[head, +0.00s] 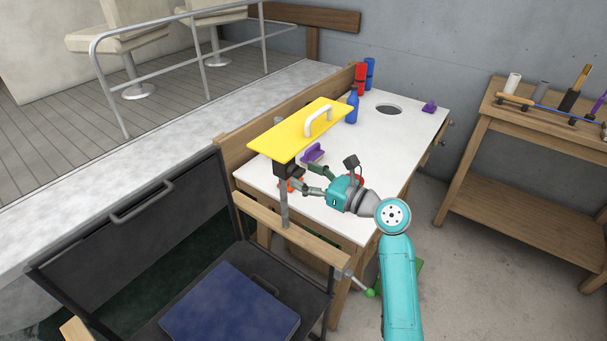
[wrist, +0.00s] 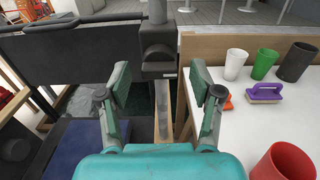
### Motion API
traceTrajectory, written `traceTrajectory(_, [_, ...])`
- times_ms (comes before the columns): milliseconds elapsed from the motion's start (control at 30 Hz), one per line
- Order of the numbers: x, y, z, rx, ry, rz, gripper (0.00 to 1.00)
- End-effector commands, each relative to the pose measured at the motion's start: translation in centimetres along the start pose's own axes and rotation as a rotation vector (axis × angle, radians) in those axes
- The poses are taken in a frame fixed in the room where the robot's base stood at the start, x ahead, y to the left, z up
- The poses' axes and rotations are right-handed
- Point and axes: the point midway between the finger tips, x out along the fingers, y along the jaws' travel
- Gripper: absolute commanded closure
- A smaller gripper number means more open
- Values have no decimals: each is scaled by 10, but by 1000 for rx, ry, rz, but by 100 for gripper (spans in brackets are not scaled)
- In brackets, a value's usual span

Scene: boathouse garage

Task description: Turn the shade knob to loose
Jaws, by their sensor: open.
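The yellow shade panel (head: 300,132) with its white handle is above a grey post (head: 284,212). A black block (head: 284,169) sits on this post under the panel. In the wrist view the block (wrist: 150,72) has a dark rounded knob (wrist: 157,56) on its face and a small pale label, too small to read. The knob's setting cannot be told. My gripper (head: 306,181) is open just right of the block. In the wrist view the fingers (wrist: 160,85) are spread left and right of the block, with nothing held between them.
The white tabletop (head: 353,205) holds a purple-handled brush (head: 312,153), a blue bottle (head: 352,107) and cups; a red cup (wrist: 287,164) is close on the right in the wrist view. A black-framed bench with a blue pad (head: 230,308) stands left. A wooden rack (head: 540,137) stands right.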

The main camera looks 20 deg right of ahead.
Motion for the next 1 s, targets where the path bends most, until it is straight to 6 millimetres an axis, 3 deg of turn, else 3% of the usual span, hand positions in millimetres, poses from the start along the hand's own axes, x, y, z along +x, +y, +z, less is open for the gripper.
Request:
traceTrajectory(133, [10, 0, 1, 0, -1, 1, 35])
traceTrajectory(433, [11, 0, 0, -1, -1, 0, 35])
traceTrajectory(700, [11, 0, 0, -1, -1, 0, 95])
traceTrajectory(1000, [11, 0, 0, -32, 0, 0, 95])
